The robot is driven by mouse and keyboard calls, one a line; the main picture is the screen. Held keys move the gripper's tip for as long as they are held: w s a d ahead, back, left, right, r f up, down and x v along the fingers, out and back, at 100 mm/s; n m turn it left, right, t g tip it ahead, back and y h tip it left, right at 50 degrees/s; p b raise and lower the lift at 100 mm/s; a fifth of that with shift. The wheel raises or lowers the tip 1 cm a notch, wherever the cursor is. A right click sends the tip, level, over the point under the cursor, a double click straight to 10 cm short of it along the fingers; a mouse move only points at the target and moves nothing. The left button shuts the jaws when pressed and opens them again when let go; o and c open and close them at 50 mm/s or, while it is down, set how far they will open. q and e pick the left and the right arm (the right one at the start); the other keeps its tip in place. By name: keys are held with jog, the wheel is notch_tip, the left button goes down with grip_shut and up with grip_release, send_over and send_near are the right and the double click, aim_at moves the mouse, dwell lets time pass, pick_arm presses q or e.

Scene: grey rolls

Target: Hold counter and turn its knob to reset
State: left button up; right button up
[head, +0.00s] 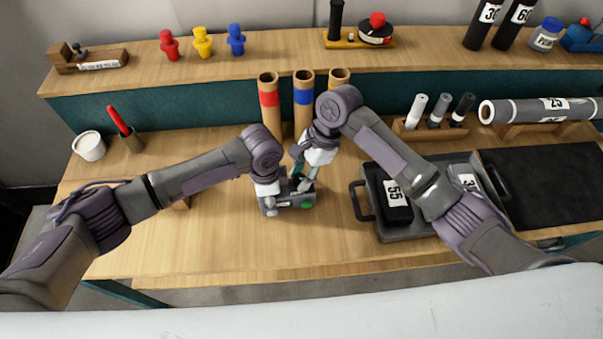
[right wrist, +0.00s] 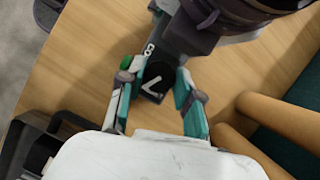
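The counter (head: 290,200) is a small dark grey box with a green button, on the wooden table in front of the tubes. I cannot clearly pick out the knob. My left gripper (head: 269,196) is at the counter's left end; its fingers are too hidden to judge. My right gripper (head: 302,181) is over the counter's right part. Its teal fingers (right wrist: 153,84) are apart, one on each side of the dark face.
Upright cardboard tubes (head: 268,98) with coloured bands stand just behind the counter. A grey tray (head: 399,233) with black numbered rolls is to the right. A white cup (head: 89,146) stands at the left. The table's front left is clear.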

grip_shut()
jog(key=n, duration=0.2)
jog(key=n+g, duration=0.1)
jog(key=n, duration=0.1)
jog(key=shift+w+n+g+h, duration=0.15)
jog(key=shift+n+g+h, duration=0.15)
jog(key=shift+h, duration=0.1)
jog(key=o, duration=0.6)
grip_release()
jog(key=shift+o, duration=0.2)
jog(key=v, duration=1.2)
jog(key=shift+a, duration=0.1)
pick_arm(q)
jog(key=o, duration=1.5)
